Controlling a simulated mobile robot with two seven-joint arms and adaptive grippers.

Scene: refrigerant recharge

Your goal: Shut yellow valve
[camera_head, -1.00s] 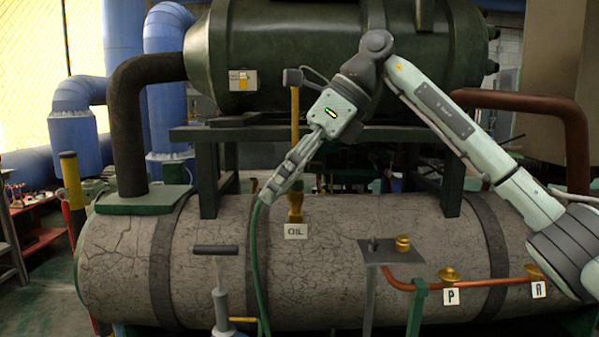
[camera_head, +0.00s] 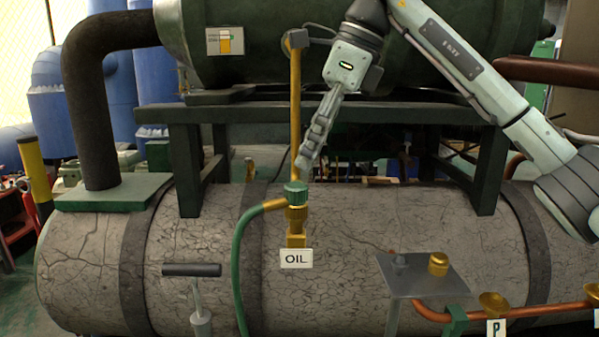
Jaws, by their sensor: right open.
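A yellow valve body (camera_head: 296,216) stands upright on the cracked grey tank, just above the OIL label (camera_head: 296,258). A green cap-like fitting (camera_head: 296,193) sits on top of it, and a green hose (camera_head: 240,255) joins from the left through a yellow end piece. A yellow pipe (camera_head: 295,105) rises behind. My right gripper (camera_head: 304,164) points down, its fingers just above the green fitting and seen edge-on. It is open and appears apart from the fitting. My left gripper is not in view.
A hand pump with a dark T-handle (camera_head: 192,270) stands at the front left. A small metal shelf (camera_head: 425,276) holds a brass cap (camera_head: 438,263) at the front right. A copper pipe with a P label (camera_head: 496,328) runs beyond it. The dark green vessel (camera_head: 270,65) hangs above.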

